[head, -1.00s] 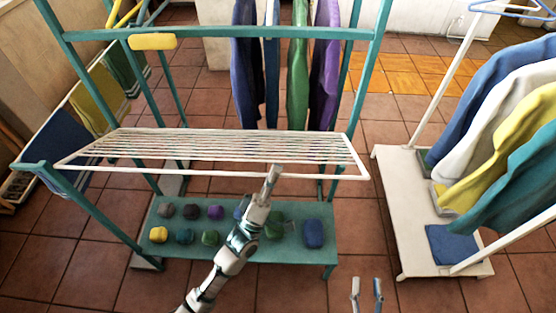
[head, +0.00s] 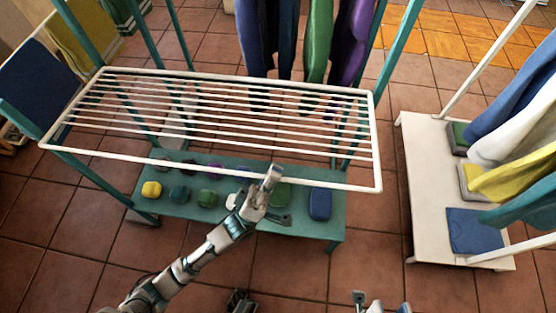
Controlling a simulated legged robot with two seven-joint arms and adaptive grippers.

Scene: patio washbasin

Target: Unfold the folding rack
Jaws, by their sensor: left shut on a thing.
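The white folding rack (head: 160,110), a wire frame with thin parallel bars, spreads out from the teal stand (head: 80,165) in the head view. Its broad face shows, with the near long bar lower in the picture than the far one. My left gripper (head: 272,174) is shut on the near long bar, right of its middle. The exact finger contact is small and partly hidden. My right gripper (head: 382,302) is at the bottom edge, partly cut off, with its fingers apart and nothing between them, away from the rack.
A teal lower shelf (head: 290,228) below the rack holds several colored bundles, including a blue one (head: 320,204). Dark, green and purple garments (head: 318,40) hang behind. A white clothes stand (head: 425,190) with garments is at right.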

